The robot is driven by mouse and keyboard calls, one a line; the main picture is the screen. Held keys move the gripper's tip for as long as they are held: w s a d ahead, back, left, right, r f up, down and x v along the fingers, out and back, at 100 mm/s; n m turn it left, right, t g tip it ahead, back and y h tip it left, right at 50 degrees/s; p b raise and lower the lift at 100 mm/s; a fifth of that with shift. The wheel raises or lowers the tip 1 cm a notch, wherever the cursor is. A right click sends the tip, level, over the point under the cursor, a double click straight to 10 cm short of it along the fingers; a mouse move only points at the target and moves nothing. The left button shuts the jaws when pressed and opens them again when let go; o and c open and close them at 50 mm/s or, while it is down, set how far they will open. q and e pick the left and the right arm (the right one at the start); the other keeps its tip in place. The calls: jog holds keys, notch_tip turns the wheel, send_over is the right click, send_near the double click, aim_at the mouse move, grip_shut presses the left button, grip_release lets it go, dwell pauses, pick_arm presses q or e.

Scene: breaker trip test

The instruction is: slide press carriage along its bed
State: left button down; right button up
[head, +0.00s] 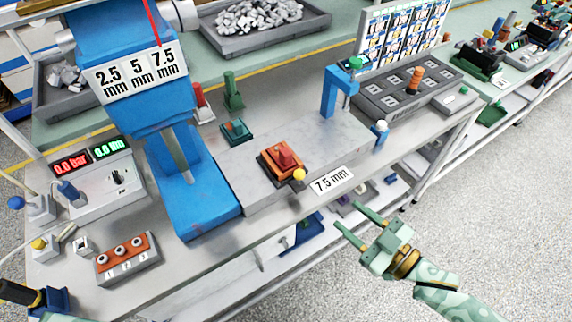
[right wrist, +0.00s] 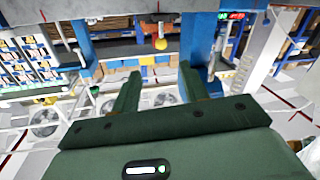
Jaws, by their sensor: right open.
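The press carriage (head: 282,157), an orange-red block with a red knob on a dark base, sits on the grey bed (head: 330,148). A yellow ball (head: 299,175) is at its front right corner. It lies between the blue press (head: 190,195) on the left and a blue arch (head: 338,92) on the right. My right gripper (head: 348,217) is open and empty, in front of the bench edge, right of and apart from the carriage. In the right wrist view its fingers (right wrist: 159,90) stand apart, with a yellow ball (right wrist: 160,44) beyond them.
A "7.5 mm" label (head: 332,180) is on the bed's front. A gauge box (head: 98,178) and an orange three-button box (head: 127,257) stand at the left. A grey slotted tray (head: 408,88) is behind right. Floor is clear at the lower right.

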aim_at(303, 178)
jog(key=x, duration=0.5)
jog(key=b+x, duration=0.1)
jog(key=x, duration=1)
jog(key=shift+a+r+b, duration=0.2)
jog(key=shift+r+b, duration=0.1)
grip_shut()
jog(key=shift+s, duration=0.1)
